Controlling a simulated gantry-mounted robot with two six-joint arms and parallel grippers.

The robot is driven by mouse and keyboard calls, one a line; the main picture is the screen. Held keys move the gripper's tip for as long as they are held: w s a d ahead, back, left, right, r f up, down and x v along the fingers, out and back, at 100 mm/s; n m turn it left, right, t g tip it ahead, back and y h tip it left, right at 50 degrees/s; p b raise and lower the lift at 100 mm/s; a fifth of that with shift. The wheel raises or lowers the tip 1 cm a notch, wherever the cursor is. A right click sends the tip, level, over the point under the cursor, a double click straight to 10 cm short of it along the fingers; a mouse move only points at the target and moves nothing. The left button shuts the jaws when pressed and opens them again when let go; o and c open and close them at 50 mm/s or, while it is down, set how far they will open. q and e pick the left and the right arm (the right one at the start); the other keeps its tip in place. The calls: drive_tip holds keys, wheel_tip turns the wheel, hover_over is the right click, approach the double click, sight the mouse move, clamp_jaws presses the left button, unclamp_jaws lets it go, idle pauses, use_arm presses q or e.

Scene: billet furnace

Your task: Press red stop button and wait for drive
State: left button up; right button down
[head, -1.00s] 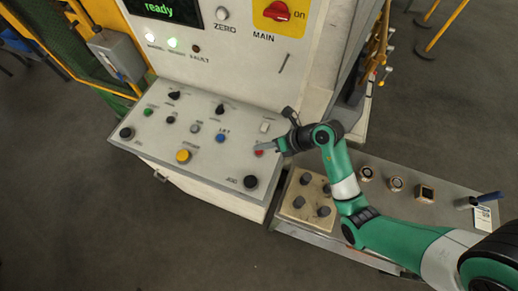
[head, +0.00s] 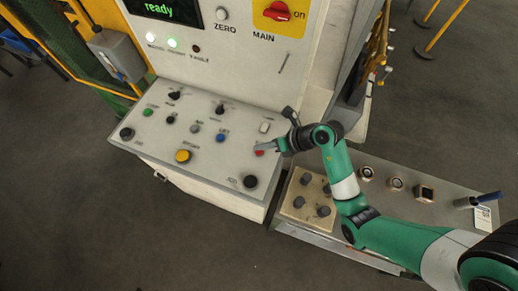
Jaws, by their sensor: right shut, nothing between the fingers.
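The red stop button (head: 259,153) is at the right end of the sloped control panel (head: 170,140), partly hidden under my right gripper. My right gripper (head: 262,147) is shut and empty. Its fingertips are over or at the red button; I cannot tell if they touch it or if it is pressed. The display (head: 163,9) reads "ready" in green. My left gripper is not in view.
The panel also holds a yellow button (head: 183,156), a blue button (head: 220,138), a green button (head: 148,112) and black knobs. A red main switch (head: 277,12) is above. A side table (head: 350,190) with small parts stands at the right.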

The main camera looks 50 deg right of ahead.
sight(262, 152)
drive_tip(key=shift+f, duration=0.15)
idle(0.4)
drive_tip(key=shift+f, duration=0.3)
drive_tip(key=shift+f, duration=0.4)
idle(0.6)
drive_tip(key=shift+r+p, duration=0.85)
drive_tip(key=shift+p, duration=0.55)
wheel_tip(262, 152, up, 5)
drive_tip(key=p, duration=0.6)
drive_tip(key=shift+r, duration=0.1)
